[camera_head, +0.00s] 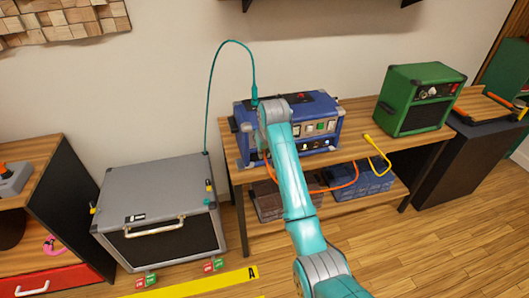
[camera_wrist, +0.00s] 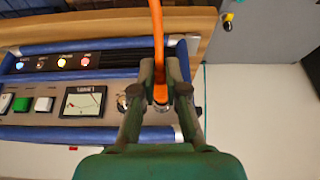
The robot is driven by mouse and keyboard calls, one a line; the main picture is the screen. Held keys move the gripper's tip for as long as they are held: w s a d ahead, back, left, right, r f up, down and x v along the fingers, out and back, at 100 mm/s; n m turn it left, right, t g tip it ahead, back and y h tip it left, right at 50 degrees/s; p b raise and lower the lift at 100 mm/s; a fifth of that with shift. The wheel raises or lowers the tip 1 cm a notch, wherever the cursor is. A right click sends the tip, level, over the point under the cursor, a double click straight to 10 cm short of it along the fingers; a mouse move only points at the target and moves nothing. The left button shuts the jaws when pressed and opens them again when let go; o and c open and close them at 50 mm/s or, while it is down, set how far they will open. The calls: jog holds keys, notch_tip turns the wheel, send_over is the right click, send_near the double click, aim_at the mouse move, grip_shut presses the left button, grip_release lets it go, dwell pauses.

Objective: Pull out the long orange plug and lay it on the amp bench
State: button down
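The blue amp (camera_head: 320,118) stands on the wooden bench (camera_head: 358,133), with its buttons and lights facing front. In the wrist view the amp's panel (camera_wrist: 110,101) fills the left side. The long orange plug (camera_wrist: 160,92) is at the panel's right end, with its orange cable (camera_wrist: 157,30) leading away. My gripper (camera_wrist: 163,80) has its two fingers close on either side of the plug and looks shut on it. Whether the plug's tip is in its socket is hidden. In the head view my arm covers the gripper and plug; part of the orange cable (camera_head: 344,183) shows.
A green amp (camera_head: 417,98) stands on the bench's right part. A yellow cable (camera_head: 380,160) hangs over the front edge. A teal cable (camera_head: 209,100) arches from the blue amp to the grey case (camera_head: 155,187).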

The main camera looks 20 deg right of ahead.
jog(key=shift+s, duration=0.1)
dwell(0.7)
jog(key=shift+s+f, duration=0.15)
jog(key=shift+s, duration=1.8)
